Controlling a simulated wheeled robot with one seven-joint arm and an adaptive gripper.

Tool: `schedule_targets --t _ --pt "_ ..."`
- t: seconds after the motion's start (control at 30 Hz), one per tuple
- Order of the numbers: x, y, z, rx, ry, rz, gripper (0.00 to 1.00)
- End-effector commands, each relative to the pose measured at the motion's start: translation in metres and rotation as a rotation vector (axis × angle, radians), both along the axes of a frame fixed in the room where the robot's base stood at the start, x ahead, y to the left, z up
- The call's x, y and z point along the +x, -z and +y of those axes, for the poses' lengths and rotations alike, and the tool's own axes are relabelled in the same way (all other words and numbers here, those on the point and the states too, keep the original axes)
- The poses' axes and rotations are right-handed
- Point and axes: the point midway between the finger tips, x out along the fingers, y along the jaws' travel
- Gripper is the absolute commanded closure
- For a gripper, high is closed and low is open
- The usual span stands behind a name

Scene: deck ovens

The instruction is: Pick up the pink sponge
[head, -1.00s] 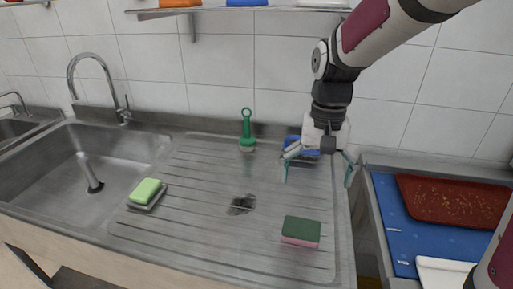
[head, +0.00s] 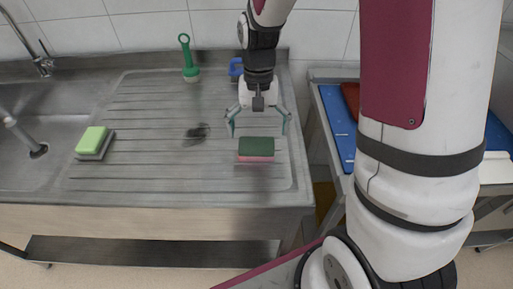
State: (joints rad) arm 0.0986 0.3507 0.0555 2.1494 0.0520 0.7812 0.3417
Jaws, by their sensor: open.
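The pink sponge (head: 256,157) has a dark green top (head: 256,146) and lies on the ridged steel drainboard (head: 130,170), near its front right. My gripper (head: 258,130) points down with its two teal fingers spread. It is open and empty. In the picture it is just above and behind the sponge, with a fingertip to either side. I cannot tell the exact height of the fingertips above the sponge.
A light green sponge (head: 92,139) sits on a grey one (head: 100,153) at the left. A green-handled brush (head: 188,62) and a blue-handled item (head: 235,68) stand at the back. A dark spot (head: 196,134) marks the board. The sink (head: 25,170) is far left; a blue board (head: 335,122) is right.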

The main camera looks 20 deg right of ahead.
Motion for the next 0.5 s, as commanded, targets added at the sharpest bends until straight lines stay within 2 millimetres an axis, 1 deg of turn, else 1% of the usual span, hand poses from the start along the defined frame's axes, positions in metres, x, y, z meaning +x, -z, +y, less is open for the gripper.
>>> schedule_targets --t 0.2,0.3,0.4,0.5 --pt "-0.005 0.031 0.006 0.0 0.0 0.005 0.0" --pt "-0.006 0.041 0.006 0.0 0.0 0.004 0.0" --pt "-0.007 0.046 0.006 0.0 0.0 0.002 0.0" --pt "-0.006 0.046 0.006 0.0 0.0 0.001 0.0"
